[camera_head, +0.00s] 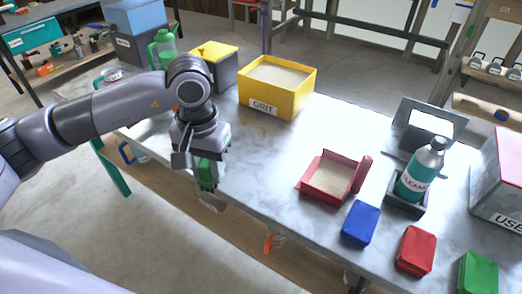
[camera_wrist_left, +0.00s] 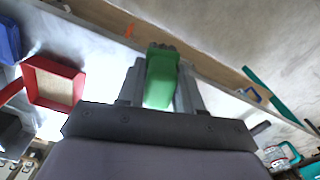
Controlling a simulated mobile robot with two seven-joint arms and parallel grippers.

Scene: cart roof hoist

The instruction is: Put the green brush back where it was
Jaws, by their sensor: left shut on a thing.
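The green brush (camera_head: 206,173) is held in my left gripper (camera_head: 205,182), in front of the table's left part near its front edge. In the left wrist view the green block-shaped body of the brush (camera_wrist_left: 161,80) sits between the two grey fingers of the left gripper (camera_wrist_left: 160,85), with a dark end pointing away. The fingers press on its sides. Whether the brush touches the table edge cannot be told. My right gripper is not in view.
The grey table (camera_head: 275,160) bears a yellow GRIT bin (camera_head: 283,100), a red tray of grit (camera_head: 329,180), a cleaner bottle (camera_head: 422,170), and blue (camera_head: 361,223), red (camera_head: 416,250) and green (camera_head: 478,272) blocks.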

